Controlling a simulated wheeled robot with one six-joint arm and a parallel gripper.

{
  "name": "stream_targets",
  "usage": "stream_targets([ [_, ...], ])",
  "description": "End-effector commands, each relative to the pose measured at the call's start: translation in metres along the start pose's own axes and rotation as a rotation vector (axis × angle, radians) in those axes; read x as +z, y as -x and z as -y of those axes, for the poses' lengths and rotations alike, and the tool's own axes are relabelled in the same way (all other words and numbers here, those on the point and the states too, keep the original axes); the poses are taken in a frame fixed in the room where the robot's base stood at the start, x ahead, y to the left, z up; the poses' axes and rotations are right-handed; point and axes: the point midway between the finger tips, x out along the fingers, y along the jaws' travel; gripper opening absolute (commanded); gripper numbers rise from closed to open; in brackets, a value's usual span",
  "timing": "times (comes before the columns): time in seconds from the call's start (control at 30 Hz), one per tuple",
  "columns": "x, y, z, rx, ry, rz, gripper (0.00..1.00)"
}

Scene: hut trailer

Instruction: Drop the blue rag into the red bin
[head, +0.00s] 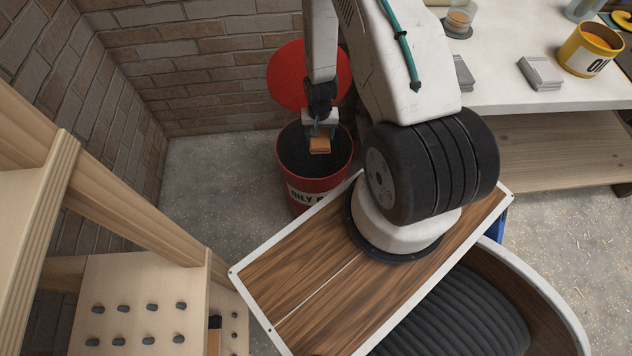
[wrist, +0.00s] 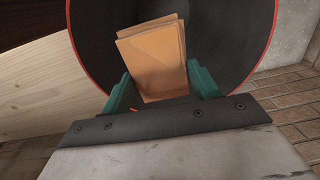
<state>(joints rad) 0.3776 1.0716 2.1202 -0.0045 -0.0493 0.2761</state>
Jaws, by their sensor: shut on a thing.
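The red bin (head: 337,182) stands on the floor by the brick wall, with lettering on its front and a dark inside. Its round red lid (head: 295,72) stands raised behind it. My gripper (head: 320,133) is over the bin's mouth, shut on a folded orange-tan rag (head: 320,146). In the wrist view the orange rag (wrist: 152,62) sits between the green fingers of my gripper (wrist: 160,84), with the bin's dark inside and red rim (wrist: 274,35) beyond. The held rag looks orange, not blue. I see no clearly blue rag.
A wooden shelf frame (head: 140,215) with dark pegs stands at the left. The floor left of the bin is clear.

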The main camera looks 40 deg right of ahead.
Motion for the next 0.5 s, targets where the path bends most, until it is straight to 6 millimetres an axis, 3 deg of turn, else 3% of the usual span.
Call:
stream_targets([
  [0.2,0.0,-0.014,0.0,0.0,0.001,0.0,0.39],
  [0.5,0.0,-0.015,0.0,0.0,0.001,-0.001,0.39],
])
